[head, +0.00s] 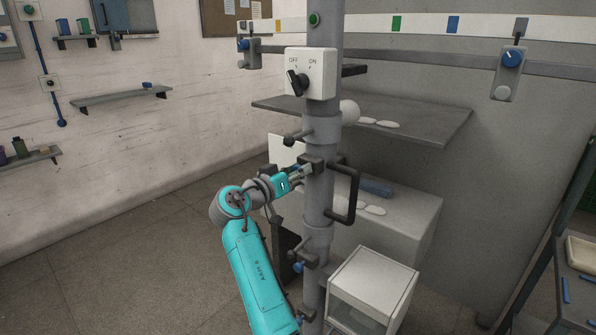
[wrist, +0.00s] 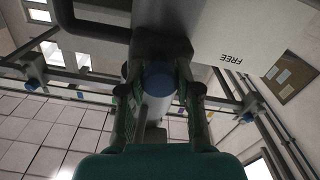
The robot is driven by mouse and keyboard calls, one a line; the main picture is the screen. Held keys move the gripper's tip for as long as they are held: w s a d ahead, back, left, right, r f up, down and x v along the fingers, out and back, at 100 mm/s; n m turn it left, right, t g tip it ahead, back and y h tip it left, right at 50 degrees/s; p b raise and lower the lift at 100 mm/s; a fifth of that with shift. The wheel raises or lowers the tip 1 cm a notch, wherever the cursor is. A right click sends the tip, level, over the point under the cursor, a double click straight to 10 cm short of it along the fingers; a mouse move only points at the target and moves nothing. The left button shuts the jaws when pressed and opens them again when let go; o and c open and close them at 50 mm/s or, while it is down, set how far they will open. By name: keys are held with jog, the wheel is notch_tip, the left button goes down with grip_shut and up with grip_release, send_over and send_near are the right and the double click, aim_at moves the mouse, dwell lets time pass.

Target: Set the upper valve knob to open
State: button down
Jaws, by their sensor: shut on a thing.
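The upper valve (head: 314,161) is a dark block on the grey vertical pipe (head: 318,204), level with the top of the black handle. My gripper (head: 303,171) reaches it from the left and hides its knob in the head view. In the wrist view, a round blue knob (wrist: 158,78) lies between the two fingers of my gripper (wrist: 158,88), which is shut on it. I cannot tell from these views which setting the knob is at.
A lower valve with a blue knob (head: 298,267) sits further down the pipe. An OFF/ON switch box (head: 311,74) is above. A black handle (head: 349,196) juts out at the pipe's right. A white panel (wrist: 225,35) reads FREE. A white cabinet (head: 372,283) stands below.

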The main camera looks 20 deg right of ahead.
jog(key=shift+v, duration=2.2)
jog(key=c, duration=0.8)
grip_release()
jog(key=shift+a, duration=0.1)
jog(key=v, duration=1.2)
